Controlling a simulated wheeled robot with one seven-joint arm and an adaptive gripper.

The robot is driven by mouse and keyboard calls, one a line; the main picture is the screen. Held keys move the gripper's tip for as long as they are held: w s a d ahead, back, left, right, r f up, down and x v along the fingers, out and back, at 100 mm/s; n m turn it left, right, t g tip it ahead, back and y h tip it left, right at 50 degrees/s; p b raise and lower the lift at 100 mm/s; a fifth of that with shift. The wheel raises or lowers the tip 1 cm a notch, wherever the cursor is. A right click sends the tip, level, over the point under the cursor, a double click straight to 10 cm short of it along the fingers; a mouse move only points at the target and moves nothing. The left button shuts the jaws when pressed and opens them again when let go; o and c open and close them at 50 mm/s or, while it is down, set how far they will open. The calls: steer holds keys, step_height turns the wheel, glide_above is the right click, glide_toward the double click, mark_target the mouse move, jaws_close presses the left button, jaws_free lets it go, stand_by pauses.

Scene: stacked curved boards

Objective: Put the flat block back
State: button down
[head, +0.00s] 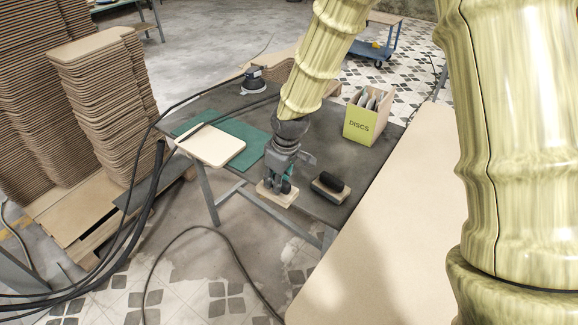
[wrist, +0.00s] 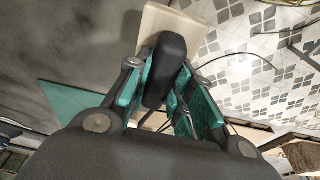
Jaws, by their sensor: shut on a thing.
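My gripper (head: 279,182) is shut on a sanding block with a pale wooden base (head: 277,196) and a dark grip, which I take as the flat block. In the wrist view the dark grip (wrist: 166,62) sits between the green finger pads, with the pale base (wrist: 155,22) beyond it. The block is at the front edge of the dark workbench (head: 235,100); I cannot tell whether it touches the top. A second block (head: 330,187) with a black grip stands on the bench just to the right of the gripper. The fingers partly hide the held block.
A yellow-green box labelled DISCS (head: 362,127) stands at the bench's right. A pale board (head: 212,145) lies on a green mat (head: 245,136) at the left. A sander (head: 254,82) sits at the back. A large pale board (head: 400,215) is at right; stacked curved boards (head: 105,105) are left.

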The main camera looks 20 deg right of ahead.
steer(key=w+d+p, duration=0.1)
steer(key=w+d, duration=0.1)
steer(key=w, duration=0.2)
steer(key=w+d+f+p, duration=0.1)
steer(key=w+d+p, duration=0.1)
steer(key=w+d, duration=0.1)
steer(key=w+d+p, duration=0.2)
steer(key=w, duration=0.4)
steer(key=shift+d+f, duration=0.25)
steer(key=shift+w+f+p, duration=0.1)
steer(key=shift+f+p, duration=1.05)
steer(key=shift+f, duration=0.65)
steer(key=shift+f, duration=0.15)
steer(key=c, duration=1.3)
jaws_free()
steer(key=shift+o, duration=0.2)
steer(key=shift+r, duration=0.25)
step_height(320, 180, up, 12)
steer(key=s+d+b, duration=0.1)
steer(key=s+b, duration=0.1)
steer(key=b, duration=0.2)
steer(key=shift+d+f+b, duration=0.2)
steer(key=shift+d+b, duration=0.1)
steer(key=shift+b, duration=0.05)
